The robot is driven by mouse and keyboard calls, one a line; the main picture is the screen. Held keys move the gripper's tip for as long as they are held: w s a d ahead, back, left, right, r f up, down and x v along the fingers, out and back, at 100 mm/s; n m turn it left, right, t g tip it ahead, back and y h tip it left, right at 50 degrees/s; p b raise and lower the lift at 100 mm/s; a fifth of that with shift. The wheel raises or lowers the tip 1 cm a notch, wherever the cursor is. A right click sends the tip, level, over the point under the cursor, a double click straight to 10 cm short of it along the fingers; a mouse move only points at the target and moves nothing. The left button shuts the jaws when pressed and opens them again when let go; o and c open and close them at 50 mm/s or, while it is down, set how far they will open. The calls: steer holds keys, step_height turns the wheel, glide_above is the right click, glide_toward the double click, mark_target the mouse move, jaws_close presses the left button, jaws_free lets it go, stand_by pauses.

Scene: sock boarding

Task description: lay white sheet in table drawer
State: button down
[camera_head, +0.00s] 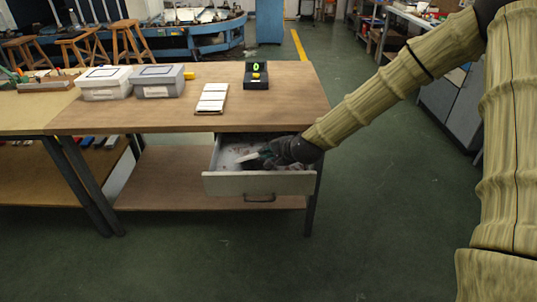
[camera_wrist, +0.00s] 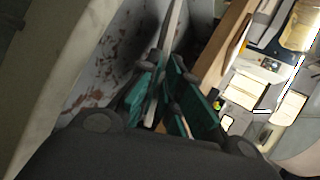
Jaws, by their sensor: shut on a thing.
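The table drawer (camera_head: 258,184) is pulled open below the right part of the wooden tabletop. Its pale floor with reddish-brown patches also shows in the wrist view (camera_wrist: 98,78). My gripper (camera_head: 258,160) reaches down into the drawer opening from the right. It is shut on the white sheet (camera_head: 246,157), which shows as a small pale strip at the fingertips. In the wrist view, the teal-padded fingers (camera_wrist: 160,100) stand close together over the drawer, with a thin pale edge between them. Most of the sheet is hidden, and I cannot tell whether it touches the drawer floor.
On the wooden tabletop (camera_head: 275,110) stand two lidded boxes (camera_head: 105,83) (camera_head: 157,81), a board with white strips (camera_head: 212,97) and a black device with a green display (camera_head: 256,75). A lower shelf (camera_head: 180,185) lies beneath. The floor in front is clear.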

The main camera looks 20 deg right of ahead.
steer(key=shift+f, duration=0.15)
steer(key=c, duration=1.6)
jaws_free()
steer(key=v, duration=1.2)
steer(key=s+a+f+n+g+h, duration=0.1)
steer(key=s+f+n+g, duration=0.25)
steer(key=s+f, duration=0.65)
steer(key=s+a+f+n+g, duration=0.15)
steer(key=s+f+n, duration=0.35)
steer(key=f, duration=0.9)
steer(key=s+f+n+g, duration=0.1)
steer(key=s+f, duration=0.3)
steer(key=s, duration=0.4)
steer(key=s+f+n+g+h, duration=0.1)
steer(key=s+f+n+g, duration=0.1)
steer(key=s+f, duration=0.3)
steer(key=s+f+n+g+h, duration=0.1)
steer(key=s+f, duration=0.4)
steer(key=s, duration=0.6)
steer(key=shift+a+n+g, duration=0.15)
steer(key=shift+n+g, duration=0.45)
steer(key=shift+n, duration=0.55)
